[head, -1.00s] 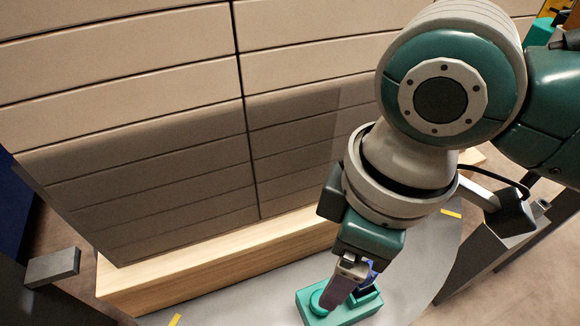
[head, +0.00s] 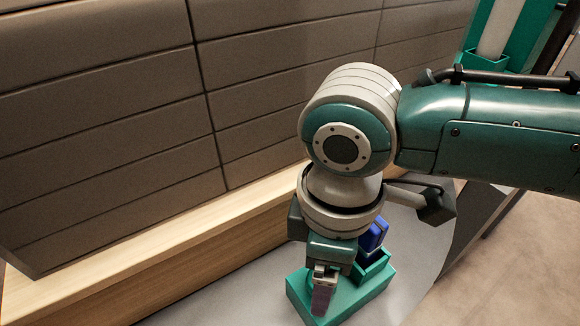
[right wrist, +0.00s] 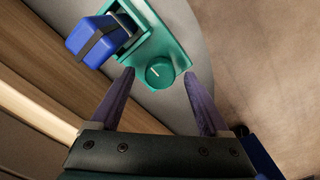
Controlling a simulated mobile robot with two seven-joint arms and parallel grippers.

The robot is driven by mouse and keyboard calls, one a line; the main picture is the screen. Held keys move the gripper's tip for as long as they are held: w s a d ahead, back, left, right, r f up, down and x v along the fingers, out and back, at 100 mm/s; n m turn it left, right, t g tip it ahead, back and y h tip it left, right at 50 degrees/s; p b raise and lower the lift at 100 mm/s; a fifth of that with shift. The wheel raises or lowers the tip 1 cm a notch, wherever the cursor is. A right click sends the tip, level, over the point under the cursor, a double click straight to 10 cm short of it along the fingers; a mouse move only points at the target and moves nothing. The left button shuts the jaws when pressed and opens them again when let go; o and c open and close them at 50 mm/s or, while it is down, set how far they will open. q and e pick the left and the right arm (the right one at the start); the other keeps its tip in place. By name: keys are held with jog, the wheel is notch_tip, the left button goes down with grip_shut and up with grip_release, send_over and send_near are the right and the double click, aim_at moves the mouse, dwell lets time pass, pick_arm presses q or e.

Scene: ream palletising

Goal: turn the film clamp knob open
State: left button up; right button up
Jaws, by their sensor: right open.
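The film clamp knob (right wrist: 159,73) is a small round green knob with a pale line on its top, on a green clamp housing (right wrist: 172,50) in the right wrist view. The housing also shows in the head view (head: 350,298), low in the middle. My right gripper (right wrist: 159,77) is open, with one purple finger on each side of the knob and a visible gap to it on both sides. In the head view my right gripper (head: 322,297) points down over the housing and largely hides the knob. My left gripper is in neither view.
A blue block with a dark band (right wrist: 93,40) sits at the housing beside the knob; it also shows in the head view (head: 372,236). Stacked reams (head: 110,130) on a wooden pallet (head: 150,262) stand close behind. The grey surface (head: 225,295) left of the housing is clear.

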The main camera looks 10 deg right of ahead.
jog(key=shift+f, duration=0.3)
grip_shut()
dwell(0.6)
